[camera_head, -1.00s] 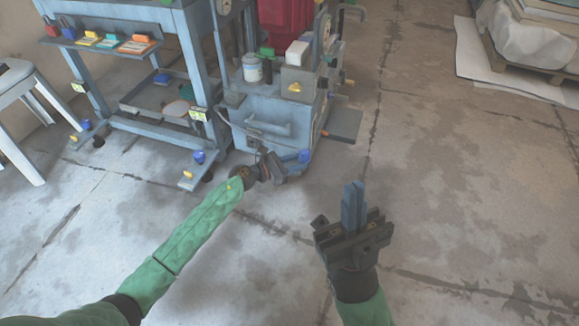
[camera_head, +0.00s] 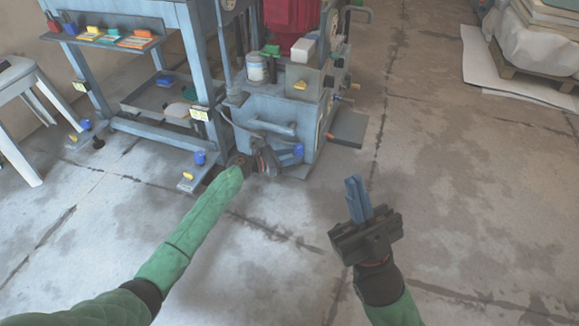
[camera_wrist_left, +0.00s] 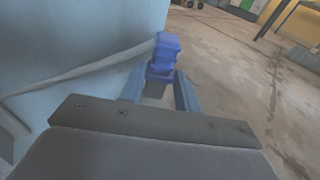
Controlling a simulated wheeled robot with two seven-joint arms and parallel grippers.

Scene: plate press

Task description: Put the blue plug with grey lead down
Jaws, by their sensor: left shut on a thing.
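The blue plug (camera_wrist_left: 165,52) sits between the two fingers of my left gripper (camera_wrist_left: 158,88) in the left wrist view. In the head view the plug (camera_head: 298,151) shows at the tip of my left gripper (camera_head: 280,155), low in front of the blue-grey machine (camera_head: 255,108). The grey lead (camera_wrist_left: 85,72) runs left from near the plug, across the machine's side. In the head view the lead (camera_head: 232,125) hangs against the machine. My right gripper (camera_head: 358,198) is over bare floor to the right; its fingers look together, with nothing seen between them.
A blue-grey bench (camera_head: 155,128) with a shelf of coloured items stands at the left, beside a white stool (camera_head: 22,88). A dark pedal (camera_head: 347,128) sticks out at the machine's right. A pallet (camera_head: 540,70) stands at the far right. The floor (camera_head: 450,170) between is clear.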

